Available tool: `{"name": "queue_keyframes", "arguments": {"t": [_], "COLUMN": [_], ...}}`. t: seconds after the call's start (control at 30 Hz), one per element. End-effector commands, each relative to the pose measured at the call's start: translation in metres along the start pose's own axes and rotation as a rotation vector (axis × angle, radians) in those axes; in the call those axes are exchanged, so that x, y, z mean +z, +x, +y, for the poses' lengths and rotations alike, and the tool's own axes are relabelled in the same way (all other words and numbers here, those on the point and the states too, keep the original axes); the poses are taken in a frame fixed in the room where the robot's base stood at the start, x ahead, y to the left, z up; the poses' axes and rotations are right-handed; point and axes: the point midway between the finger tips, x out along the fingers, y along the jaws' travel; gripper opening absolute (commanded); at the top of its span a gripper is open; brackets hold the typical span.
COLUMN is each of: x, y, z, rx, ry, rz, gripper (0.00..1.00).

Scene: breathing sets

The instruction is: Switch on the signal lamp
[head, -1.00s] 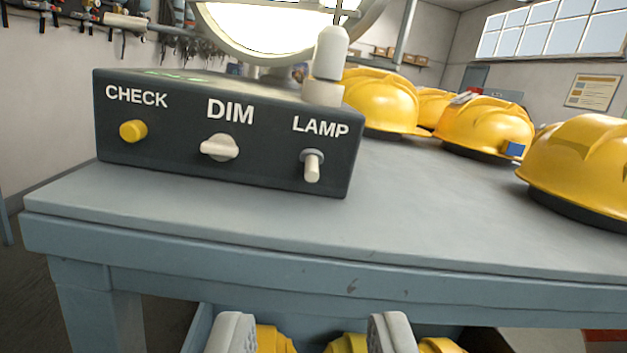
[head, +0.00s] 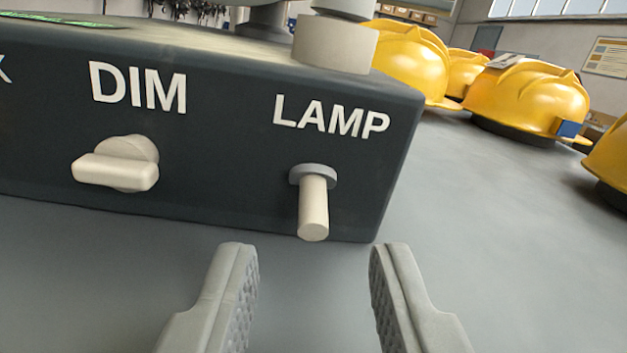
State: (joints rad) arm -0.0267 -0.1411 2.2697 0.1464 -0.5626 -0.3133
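The dark control box (head: 235,165) fills the upper left of the head view. Its LAMP toggle (head: 314,206) is a cream lever on a grey collar, pointing downward and out toward me. The signal lamp's base (head: 335,42) stands on top of the box, and the lamp head is out of frame. My gripper (head: 313,255) is open and empty. Its two grey fingers are just below and in front of the toggle, one to each side, not touching it.
The cream DIM knob (head: 118,166) sits left of the toggle on the same face. Several yellow helmets (head: 525,98) stand behind and to the right.

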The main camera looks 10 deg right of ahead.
Motion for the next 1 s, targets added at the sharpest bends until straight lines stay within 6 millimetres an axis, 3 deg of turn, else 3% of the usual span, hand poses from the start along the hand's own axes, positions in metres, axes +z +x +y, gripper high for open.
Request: {"name": "queue_keyframes", "arguments": {"t": [0.3,0.67,0.7,0.87,1.0], "x": [0.0,0.0,0.0,0.0,0.0], "y": [0.03,0.034,0.034,0.034,0.034], "z": [0.0,0.0,0.0,0.0,0.0], "rx": [0.0,0.0,0.0,0.0,0.0], "ry": [0.0,-0.001,-0.001,0.0,0.0], "rz": [-0.001,0.0,0.0,0.0,0.001], "gripper": [0.33,0.33,0.31,0.0,0.0]}}
